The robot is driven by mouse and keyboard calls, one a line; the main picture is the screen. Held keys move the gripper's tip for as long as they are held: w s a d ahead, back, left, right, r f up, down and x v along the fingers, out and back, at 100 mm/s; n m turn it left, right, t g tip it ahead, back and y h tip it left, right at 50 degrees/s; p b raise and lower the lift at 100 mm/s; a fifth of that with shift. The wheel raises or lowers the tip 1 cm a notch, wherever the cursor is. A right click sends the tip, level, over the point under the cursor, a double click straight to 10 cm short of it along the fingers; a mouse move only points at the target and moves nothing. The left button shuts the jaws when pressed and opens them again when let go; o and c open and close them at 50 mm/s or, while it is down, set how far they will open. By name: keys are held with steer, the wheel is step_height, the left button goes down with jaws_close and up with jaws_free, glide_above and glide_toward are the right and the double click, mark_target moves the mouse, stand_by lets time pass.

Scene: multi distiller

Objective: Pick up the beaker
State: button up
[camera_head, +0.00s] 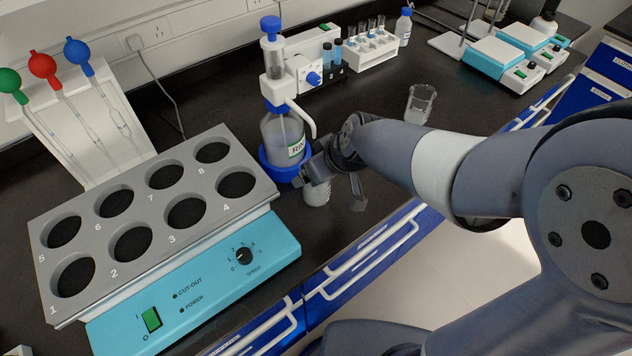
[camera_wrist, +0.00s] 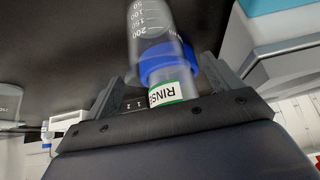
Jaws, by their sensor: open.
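A clear graduated beaker (camera_head: 317,192) stands on the dark bench in front of the rinse bottle, partly hidden by my gripper (camera_head: 331,185). In the wrist view this beaker (camera_wrist: 150,18) shows its volume marks at the top, beyond the fingertips. My gripper (camera_wrist: 160,70) is open, with one finger to each side of the line to the beaker. I cannot tell whether the fingers touch it. A second clear beaker (camera_head: 420,104) stands farther right on the bench, behind my arm.
The rinse bottle (camera_head: 283,138) with its dispenser stands in a blue holder (camera_head: 281,170) close behind the near beaker. A grey block with several round wells (camera_head: 150,207) on a light-blue unit (camera_head: 200,285) lies left. The bench's front edge is close.

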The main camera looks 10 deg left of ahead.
steer(key=shift+x, duration=2.55)
steer(key=shift+d+f, duration=0.1)
steer(key=shift+d, duration=0.1)
steer(key=shift+s, duration=0.1)
steer(key=shift+c, duration=0.6)
steer(key=c, duration=1.1)
